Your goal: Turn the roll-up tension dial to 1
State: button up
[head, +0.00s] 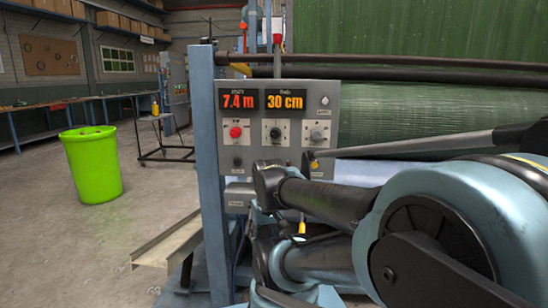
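A grey control panel (258,104) stands on the machine's blue post. My arm fills the lower right and covers the panel's lower right part. I cannot make out my gripper in this view.
Two displays above the dials read 7.4 m (238,99) and 30 cm (285,99). A grey bar (430,145) crosses at right, before a green turf roll (420,115). A green bin (91,165) stands at left on open floor. A metal channel (167,243) juts out low left.

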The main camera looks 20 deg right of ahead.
aim_at(275, 132)
jog(key=u, duration=1.2)
jog(key=k, duration=0.4)
jog(key=z, duration=0.05)
